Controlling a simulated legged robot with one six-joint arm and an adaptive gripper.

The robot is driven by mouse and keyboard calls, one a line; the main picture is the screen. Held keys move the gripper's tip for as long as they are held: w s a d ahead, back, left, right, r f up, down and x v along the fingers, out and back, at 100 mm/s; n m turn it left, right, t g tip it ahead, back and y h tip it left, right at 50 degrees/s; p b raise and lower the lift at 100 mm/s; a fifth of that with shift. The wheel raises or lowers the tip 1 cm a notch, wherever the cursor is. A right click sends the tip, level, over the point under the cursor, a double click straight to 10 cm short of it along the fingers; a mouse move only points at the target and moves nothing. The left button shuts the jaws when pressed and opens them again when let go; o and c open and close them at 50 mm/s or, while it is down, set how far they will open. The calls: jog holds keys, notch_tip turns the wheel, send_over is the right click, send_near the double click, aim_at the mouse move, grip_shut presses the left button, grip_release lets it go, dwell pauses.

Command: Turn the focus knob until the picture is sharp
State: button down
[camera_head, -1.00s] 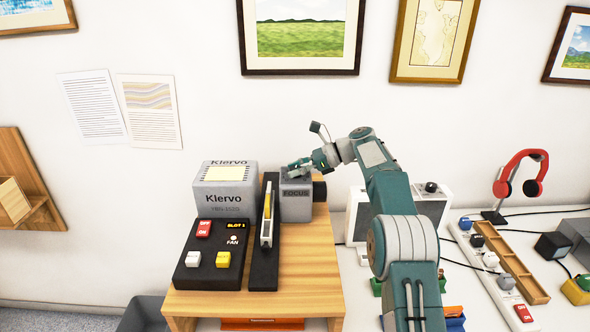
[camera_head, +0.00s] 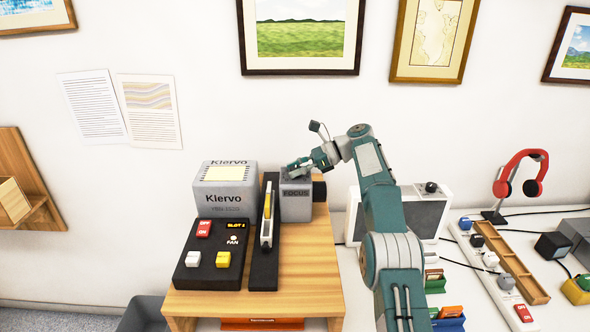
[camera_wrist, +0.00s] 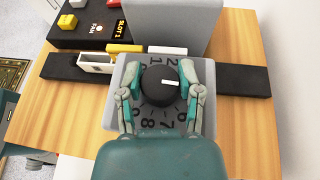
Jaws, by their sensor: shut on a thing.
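In the head view my gripper (camera_head: 297,166) hides the knob. I cannot tell which picture the knob sharpens.
A grey Klervo box (camera_head: 224,190) and a black switch panel (camera_head: 206,273) stand left of the rail (camera_head: 264,275). A white box (camera_head: 430,213) with a dark knob, red headphones (camera_head: 521,180) and a power strip (camera_head: 489,262) are at right. Framed prints (camera_head: 300,30) hang above.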

jog(key=shift+w, duration=0.1)
jog(key=shift+c, duration=1.3)
grip_release()
jog(key=shift+m+t, duration=0.9)
jog(key=shift+t, duration=0.1)
